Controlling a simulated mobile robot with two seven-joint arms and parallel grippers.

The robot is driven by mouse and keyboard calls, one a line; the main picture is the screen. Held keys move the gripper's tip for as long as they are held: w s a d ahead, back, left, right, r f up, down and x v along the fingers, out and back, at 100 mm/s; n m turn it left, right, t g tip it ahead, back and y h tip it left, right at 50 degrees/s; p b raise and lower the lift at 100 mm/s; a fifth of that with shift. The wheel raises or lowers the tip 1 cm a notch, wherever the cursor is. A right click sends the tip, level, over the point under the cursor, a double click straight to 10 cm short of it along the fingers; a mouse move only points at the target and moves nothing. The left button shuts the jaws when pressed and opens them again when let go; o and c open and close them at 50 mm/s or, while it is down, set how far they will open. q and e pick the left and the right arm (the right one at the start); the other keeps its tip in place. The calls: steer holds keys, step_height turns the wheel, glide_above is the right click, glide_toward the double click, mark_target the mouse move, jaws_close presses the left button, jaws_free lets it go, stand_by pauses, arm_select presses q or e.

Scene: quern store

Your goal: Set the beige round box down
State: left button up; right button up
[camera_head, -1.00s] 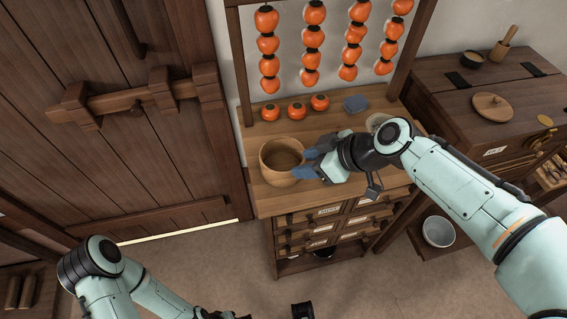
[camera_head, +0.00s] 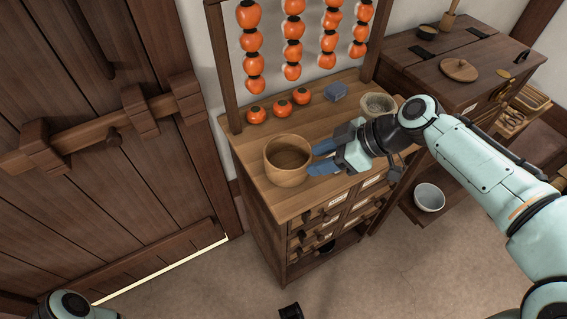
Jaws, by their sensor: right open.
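The beige round box (camera_head: 287,161) is an open, round wooden tub. It stands upright on the top of the wooden drawer cabinet (camera_head: 259,189), near its left front edge. My right gripper (camera_head: 318,158) is just right of the box, with its blue fingers apart and pointing at the box's side. Its fingertips are close to the box wall; I cannot tell whether they touch it. Of my left arm only a part shows at the lower left edge, and its gripper is out of view.
Several persimmons hang on strings above the cabinet, and three persimmons (camera_head: 279,108) sit behind the box. A chest (camera_head: 440,75) with a round lid (camera_head: 459,70) is at right. A white bowl (camera_head: 429,197) sits low.

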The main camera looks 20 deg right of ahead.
mark_target(275, 174)
steer(key=x, duration=0.5)
steer(key=shift+f, duration=0.1)
steer(key=x, duration=0.6)
steer(key=shift+a, duration=0.35)
jaws_close()
